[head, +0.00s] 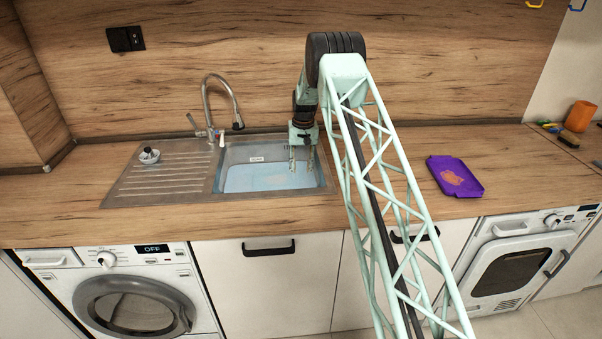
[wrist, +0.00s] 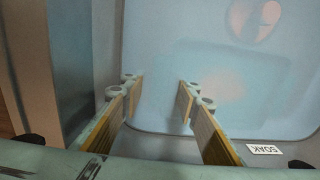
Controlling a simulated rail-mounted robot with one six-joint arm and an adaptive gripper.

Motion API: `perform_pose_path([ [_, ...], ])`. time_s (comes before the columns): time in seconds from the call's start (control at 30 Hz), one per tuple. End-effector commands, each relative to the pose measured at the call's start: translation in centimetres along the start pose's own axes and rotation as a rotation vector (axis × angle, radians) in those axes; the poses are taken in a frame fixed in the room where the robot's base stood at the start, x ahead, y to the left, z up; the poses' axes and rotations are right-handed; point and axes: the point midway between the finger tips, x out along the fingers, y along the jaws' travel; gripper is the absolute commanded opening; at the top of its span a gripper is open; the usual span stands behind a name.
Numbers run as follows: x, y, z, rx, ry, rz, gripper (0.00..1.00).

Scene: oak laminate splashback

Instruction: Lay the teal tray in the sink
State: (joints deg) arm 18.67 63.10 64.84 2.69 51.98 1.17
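The sink (head: 228,158) is a steel basin holding pale blue, cloudy liquid, with a "SOAK" label on its wall. In the wrist view, a faint rounded tray-like shape (wrist: 212,72) with a pale pinkish patch shows within the blue. It appears to be the teal tray lying in the basin, but its edges are blurred. My gripper (head: 303,160) reaches down at the right side of the basin. In the wrist view, my gripper (wrist: 160,88) has its fingers apart with nothing between them, above the blue surface.
A purple tray (head: 440,172) with an orange stain lies on the counter to the right. The tap (head: 222,95) rises behind the sink. A small strainer-like item (head: 149,155) sits on the drainer.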

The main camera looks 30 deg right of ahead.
Motion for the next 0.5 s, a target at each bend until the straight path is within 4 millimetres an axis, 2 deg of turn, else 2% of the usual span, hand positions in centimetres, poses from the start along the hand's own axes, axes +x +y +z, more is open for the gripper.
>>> perform_pose_path([
  [0.27, -0.5, 0.0, 0.0, 0.0, 0.0, 0.0, 0.28],
  [0.5, -2.6, 0.0, -0.1, 0.0, 0.002, 0.0, 0.28],
])
